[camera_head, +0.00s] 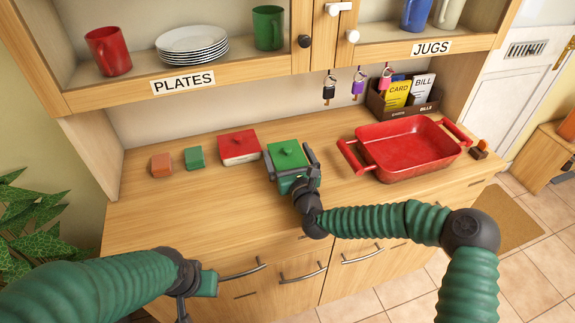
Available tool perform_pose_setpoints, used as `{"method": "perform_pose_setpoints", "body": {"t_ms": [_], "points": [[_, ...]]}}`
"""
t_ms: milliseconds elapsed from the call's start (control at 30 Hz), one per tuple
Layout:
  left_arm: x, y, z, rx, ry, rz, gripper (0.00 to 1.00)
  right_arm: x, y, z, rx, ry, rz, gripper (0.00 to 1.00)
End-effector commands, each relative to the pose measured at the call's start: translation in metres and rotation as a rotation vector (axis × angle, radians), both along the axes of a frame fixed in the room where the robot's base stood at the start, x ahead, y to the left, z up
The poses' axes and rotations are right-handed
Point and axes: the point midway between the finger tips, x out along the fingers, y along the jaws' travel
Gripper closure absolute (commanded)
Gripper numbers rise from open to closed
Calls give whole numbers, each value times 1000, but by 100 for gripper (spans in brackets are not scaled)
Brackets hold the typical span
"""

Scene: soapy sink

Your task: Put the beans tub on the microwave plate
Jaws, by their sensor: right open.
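A tub with a green lid (287,152) stands on the wooden counter, and a similar tub with a red lid (239,142) stands to its left. No label shows on either, so I cannot tell which is the beans tub. My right gripper (291,163) is open, with its dark jaws on either side of the green-lidded tub. I cannot tell if they touch it. My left gripper (198,286) is low in front of the drawers, away from the tubs; its jaws are unclear. I see no microwave or microwave plate.
A red roasting tray (405,176) sits right of my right gripper. Small orange (160,165) and green (194,158) blocks lie left of the tubs. The cupboard above holds stacked white plates (192,45) and mugs. The counter's front left is clear.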

Motion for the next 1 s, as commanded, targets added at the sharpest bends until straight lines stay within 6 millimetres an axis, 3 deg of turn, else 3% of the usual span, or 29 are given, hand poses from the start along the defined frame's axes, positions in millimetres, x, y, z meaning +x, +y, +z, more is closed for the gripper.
{"method": "perform_pose_setpoints", "body": {"t_ms": [67,600,833,1000], "points": [[0,0,0,0,0,0,64,0,0,1,0,-1,0,2],[0,0,0,0,0,0,64,0,0,1,0,-1,0,70],[0,0,1,0,0,0,64,0,0,4,1,-2,0,70],[0,0,3,0,0,0,64,0,-1,20,2,-3,-1,70]]}}
